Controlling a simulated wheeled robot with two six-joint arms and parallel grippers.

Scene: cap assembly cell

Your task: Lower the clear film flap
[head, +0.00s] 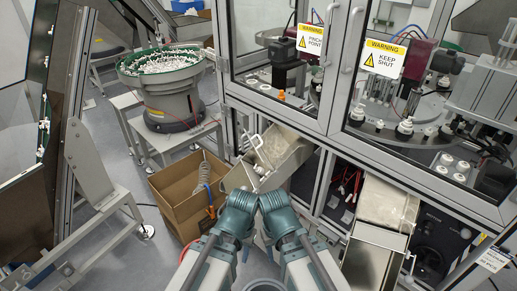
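A pale, translucent sheet that looks like the clear film (388,204) covers the upper part of the right metal bin (367,266) below the machine's doors. A second metal bin (238,179) sticks out tilted further left, with a similar pale sheet or lining (278,147) inside its upper part. I cannot tell which is the film flap, nor exactly how it is hinged. My two arms reach in from the bottom middle, their teal joints side by side just in front of the left bin. Neither gripper's fingers show.
A cardboard box (178,199) with a coiled hose stands left of the left bin. A bowl feeder (172,95) full of small white parts stands behind it. Glass machine doors (372,105) with warning signs rise above the bins. A slanted grey frame (92,165) stands at left.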

